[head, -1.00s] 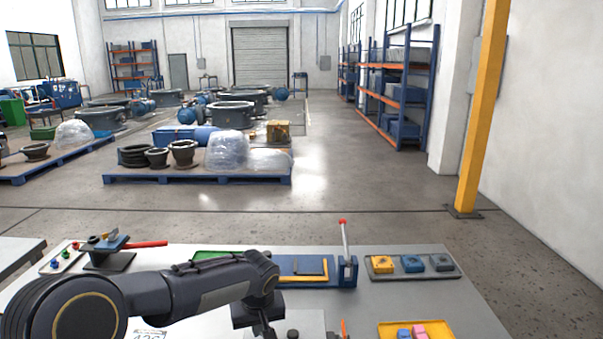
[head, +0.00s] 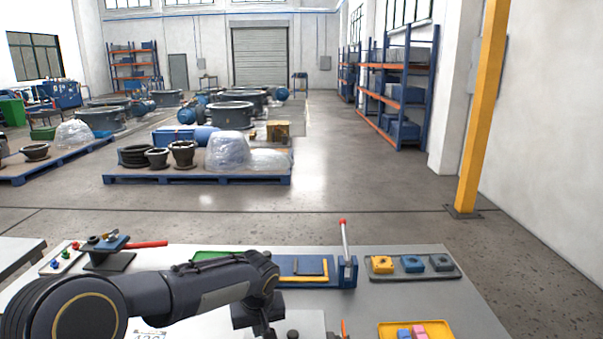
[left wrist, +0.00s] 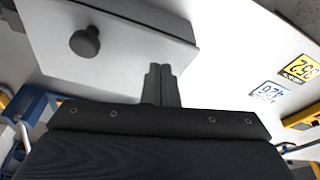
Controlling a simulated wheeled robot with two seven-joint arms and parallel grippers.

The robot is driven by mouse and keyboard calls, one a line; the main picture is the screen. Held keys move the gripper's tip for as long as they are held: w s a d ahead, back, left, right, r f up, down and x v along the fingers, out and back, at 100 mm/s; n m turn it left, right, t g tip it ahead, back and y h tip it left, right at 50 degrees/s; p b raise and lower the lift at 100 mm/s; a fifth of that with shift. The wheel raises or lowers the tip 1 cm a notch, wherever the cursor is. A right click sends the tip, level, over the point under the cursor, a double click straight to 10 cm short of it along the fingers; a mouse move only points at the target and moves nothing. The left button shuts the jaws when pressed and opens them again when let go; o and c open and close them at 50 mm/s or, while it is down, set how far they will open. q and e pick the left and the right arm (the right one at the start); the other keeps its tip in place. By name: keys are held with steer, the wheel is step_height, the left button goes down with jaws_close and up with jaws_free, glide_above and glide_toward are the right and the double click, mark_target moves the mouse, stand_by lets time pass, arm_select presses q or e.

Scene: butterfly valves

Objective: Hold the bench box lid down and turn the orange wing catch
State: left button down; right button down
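The grey bench box lid (head: 310,324) shows only in part at the bottom edge of the head view, with a dark round knob (head: 293,334) on it. In the left wrist view the lid (left wrist: 130,38) and its knob (left wrist: 85,42) lie at the upper left. My left gripper (left wrist: 159,68) has its two fingers together, with nothing seen between them. The fingers overlap the lid near its edge; I cannot tell whether they touch it. A small orange piece (head: 344,325), which looks like the wing catch, stands right of the lid, mostly cut off. My right gripper is not in view.
On the bench, a blue fixture with a red-tipped lever (head: 344,250) stands behind the lid. A grey tray with coloured blocks (head: 452,274) is at the back right, a yellow tray (head: 440,326) at the front right. A red-handled valve (head: 145,245) stands at the left.

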arm_select(q)
steer(key=shift+f, duration=0.2)
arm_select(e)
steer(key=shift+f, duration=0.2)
